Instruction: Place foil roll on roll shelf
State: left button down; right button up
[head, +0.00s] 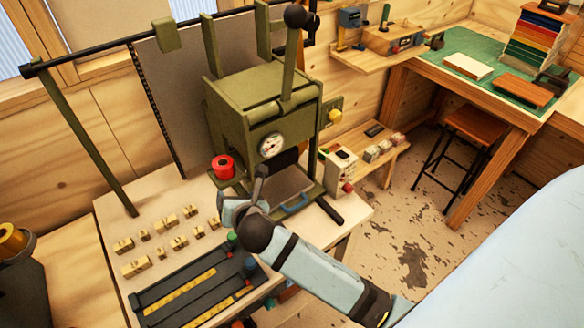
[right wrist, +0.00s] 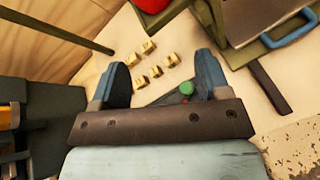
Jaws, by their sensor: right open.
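A gold roll (head: 12,240) sits on a dark holder at the far left. Which ledge is the roll shelf, I cannot tell for sure. My right gripper (head: 244,190) is open and empty in front of the press, just right of and below the red roll. Its two blue fingers (right wrist: 162,80) are spread with nothing between them. My left gripper is not in view.
Several small brass blocks (head: 180,242) lie on the pale bench (head: 115,200). A black tray with gold strips (head: 190,298) lies at the front. A stool (head: 475,127) stands at right.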

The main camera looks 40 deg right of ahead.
jog(key=s+d+f+m+y, duration=0.1)
jog(key=s+f+m+y, duration=0.1)
jog(key=s+f+m, duration=0.5)
jog(key=s+d+f+m+g+y, duration=0.1)
jog(key=s+d+f+m+y, duration=0.1)
jog(key=s+f+m, duration=0.6)
jog(key=s+m, duration=0.6)
jog(key=m, duration=0.6)
jog(key=shift+s+d+y, duration=0.15)
jog(key=shift+s+y, duration=0.1)
jog(key=shift+y, duration=0.15)
